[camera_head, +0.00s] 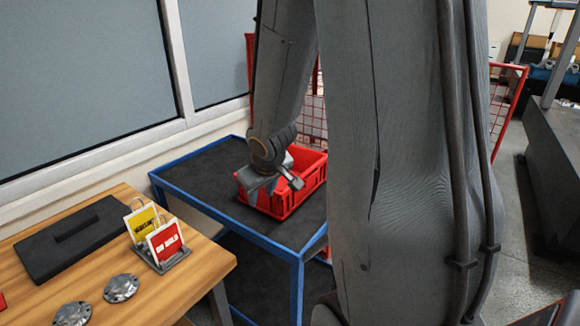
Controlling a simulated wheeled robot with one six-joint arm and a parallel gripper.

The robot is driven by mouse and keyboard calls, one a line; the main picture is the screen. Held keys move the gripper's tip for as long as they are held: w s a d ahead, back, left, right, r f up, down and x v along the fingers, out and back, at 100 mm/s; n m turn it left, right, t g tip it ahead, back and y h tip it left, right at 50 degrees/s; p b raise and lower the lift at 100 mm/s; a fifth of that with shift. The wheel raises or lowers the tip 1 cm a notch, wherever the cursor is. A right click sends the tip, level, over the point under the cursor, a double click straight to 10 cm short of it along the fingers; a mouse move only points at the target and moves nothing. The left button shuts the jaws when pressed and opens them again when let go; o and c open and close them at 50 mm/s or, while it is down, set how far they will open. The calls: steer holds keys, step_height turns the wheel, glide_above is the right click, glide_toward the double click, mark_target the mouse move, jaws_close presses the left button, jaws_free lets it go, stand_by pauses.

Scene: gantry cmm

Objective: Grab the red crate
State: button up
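The red crate (307,179) is an open-topped plastic box on the dark top of a blue-framed cart (204,166). My gripper (276,190) is over the crate's near left part and hides some of its rim and inside. Its fingers point down and toward the viewer, and they look spread apart. I cannot tell whether a crate wall lies between the fingers or whether they touch it. My large grey arm crosses the middle of the view and hides the right side of the cart.
A wooden table (187,281) at the lower left holds a dark flat case (72,238), a sign holder with yellow and red cards (164,240) and two metal discs (121,288). A red mesh cage (311,116) stands behind the cart. A grey machine base (556,150) is at right.

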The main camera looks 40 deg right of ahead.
steer(key=w+d+t+y+p, duration=0.1)
steer(key=d, duration=0.1)
steer(key=w+d+r+n+t+y+p, duration=0.1)
steer(key=w+d, duration=0.1)
steer(key=w+d+r+n+y+p, duration=0.1)
steer(key=d, duration=0.1)
steer(key=shift+w+r+t, duration=0.1)
steer(key=shift+w+t, duration=0.25)
steer(key=shift+t, duration=0.05)
steer(key=shift+s+d+f+n+y, duration=0.15)
steer(key=shift+f+n+y, duration=0.25)
steer(key=shift+y, duration=0.4)
steer(key=shift+x, duration=1)
steer(key=shift+p+x, duration=0.75)
steer(key=shift+x, duration=2.1)
steer(key=shift+r, duration=0.15)
jaws_close()
